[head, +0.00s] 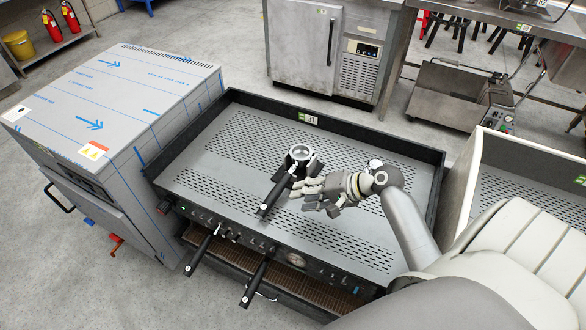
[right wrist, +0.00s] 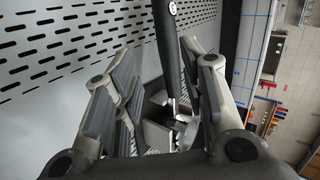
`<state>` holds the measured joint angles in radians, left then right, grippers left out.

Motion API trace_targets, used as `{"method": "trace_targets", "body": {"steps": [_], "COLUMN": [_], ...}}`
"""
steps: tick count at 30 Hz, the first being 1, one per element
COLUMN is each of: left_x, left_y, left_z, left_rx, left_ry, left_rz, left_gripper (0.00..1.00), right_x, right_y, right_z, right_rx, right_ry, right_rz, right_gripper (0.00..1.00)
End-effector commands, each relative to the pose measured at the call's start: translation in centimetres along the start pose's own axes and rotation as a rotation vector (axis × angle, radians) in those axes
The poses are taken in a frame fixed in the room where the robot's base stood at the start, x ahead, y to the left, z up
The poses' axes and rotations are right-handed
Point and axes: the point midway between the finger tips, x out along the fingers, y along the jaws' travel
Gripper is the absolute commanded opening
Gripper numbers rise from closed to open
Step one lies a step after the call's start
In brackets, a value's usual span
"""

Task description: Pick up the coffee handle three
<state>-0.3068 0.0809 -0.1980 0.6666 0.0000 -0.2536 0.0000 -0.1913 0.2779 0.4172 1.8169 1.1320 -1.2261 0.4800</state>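A coffee handle (head: 272,196) with a black grip and a round metal basket (head: 300,153) is at the perforated top of the coffee machine (head: 235,145). My right gripper (head: 308,188) is just right of this handle in the head view. In the right wrist view, its fingers (right wrist: 165,100) are spread, with the black handle (right wrist: 168,45) showing between them and a gap on both sides. Contact cannot be told. Two other coffee handles, left (head: 202,250) and right (head: 256,285), stick out from the machine's front. My left gripper is not in view.
A grey steel cabinet (head: 120,95) stands close on the left. A raised black rim (head: 370,140) borders the machine top. A white-sided unit (head: 510,150) stands at the right. Much of the perforated top is clear.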

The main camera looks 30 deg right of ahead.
Motion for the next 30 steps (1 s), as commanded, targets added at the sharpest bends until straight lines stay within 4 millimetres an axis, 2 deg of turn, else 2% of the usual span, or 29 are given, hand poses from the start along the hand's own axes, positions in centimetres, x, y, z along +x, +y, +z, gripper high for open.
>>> {"method": "trace_targets", "body": {"steps": [5, 12, 19, 25, 30], "left_x": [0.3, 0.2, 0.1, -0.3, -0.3], "left_y": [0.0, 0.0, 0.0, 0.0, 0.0], "left_z": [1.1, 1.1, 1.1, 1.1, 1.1], "left_rx": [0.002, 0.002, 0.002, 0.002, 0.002], "left_ry": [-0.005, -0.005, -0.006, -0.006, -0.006], "left_rz": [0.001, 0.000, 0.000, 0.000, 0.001], "left_gripper": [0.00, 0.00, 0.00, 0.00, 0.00], "right_x": [0.5, 4.2, 6.0, 9.0, 10.4], "right_y": [-0.5, -0.6, -0.8, -1.0, -0.9], "right_z": [-0.8, -0.8, -0.7, -0.4, -0.5], "right_rx": [0.035, 0.036, 0.034, 0.034, 0.033], "right_ry": [0.010, 0.009, 0.009, 0.009, 0.010], "right_rz": [-0.030, -0.030, -0.030, -0.029, -0.027], "right_gripper": [0.38, 0.38, 0.38, 0.38, 0.38]}}
